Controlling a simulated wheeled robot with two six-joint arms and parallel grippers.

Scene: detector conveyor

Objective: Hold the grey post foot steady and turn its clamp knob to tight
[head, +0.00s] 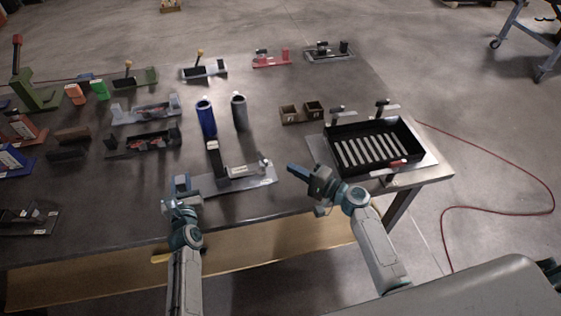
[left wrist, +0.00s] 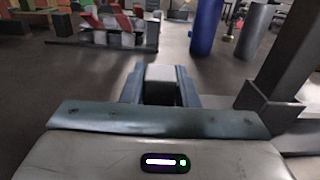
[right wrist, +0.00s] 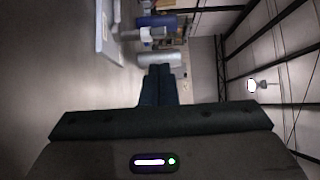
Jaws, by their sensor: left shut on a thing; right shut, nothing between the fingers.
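The grey post foot (head: 226,184) is a flat grey plate near the table's front edge, with a dark upright post (head: 215,163) toward its left and light parts at its right end. I cannot tell which part is the clamp knob or how it is turned. My left gripper (head: 181,184) is shut on the foot's left end; in the left wrist view a grey block (left wrist: 161,74) of it sits between the fingers. My right gripper (head: 299,173) is shut and empty, apart from the foot, to the right of its right end. Its closed fingers (right wrist: 158,76) show in the right wrist view.
A black slotted tray (head: 375,150) stands to the right on a plate. Several fixtures fill the left side.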

